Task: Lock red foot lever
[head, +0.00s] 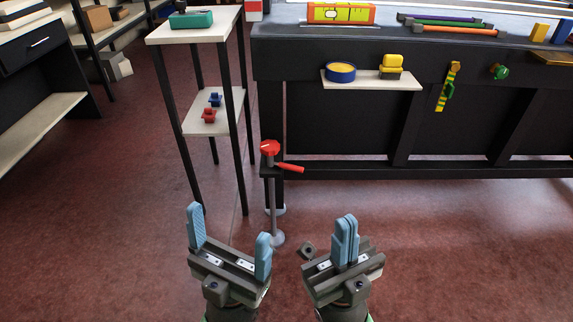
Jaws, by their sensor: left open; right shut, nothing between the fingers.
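The lever slopes slightly down to the right. The post stands on a round foot (278,239) at the floor. My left gripper (230,238) is open and empty, its light blue fingers wide apart, below and left of the lever in the picture. My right gripper (345,240) is shut and empty, below and right of the lever. Neither gripper touches the lever.
The dark table (400,60) holds an orange level (341,13) and rods. A small shelf (370,82) on its front carries a blue-and-yellow tin and a yellow block. A narrow white stand (195,28) is at left.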

